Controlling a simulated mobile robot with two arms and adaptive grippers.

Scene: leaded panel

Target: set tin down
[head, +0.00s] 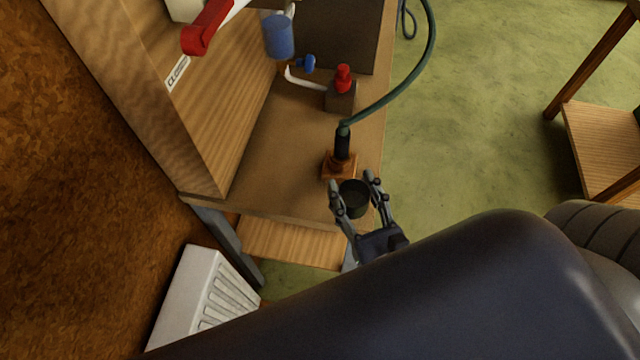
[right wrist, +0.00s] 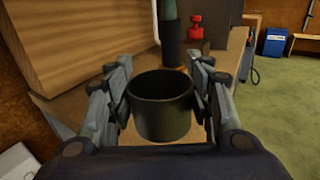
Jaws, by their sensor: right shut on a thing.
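The tin (head: 354,198) is a small dark, open-topped round can. It is upright between the fingers of my right gripper (head: 355,189), close to the front right corner of the wooden bench (head: 275,165). In the right wrist view the tin (right wrist: 161,106) sits between both fingers of the right gripper (right wrist: 160,100), and its inside looks dark and empty. I cannot tell whether its base touches the bench top. My left gripper is not in view.
Just behind the tin, a black-handled tool with a green hose (head: 343,145) stands on an orange-brown block (head: 338,168). A dark block with a red top (head: 342,90) is farther back. A wooden panel (head: 215,105) stands at the left. Some bench top left of the tool is bare.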

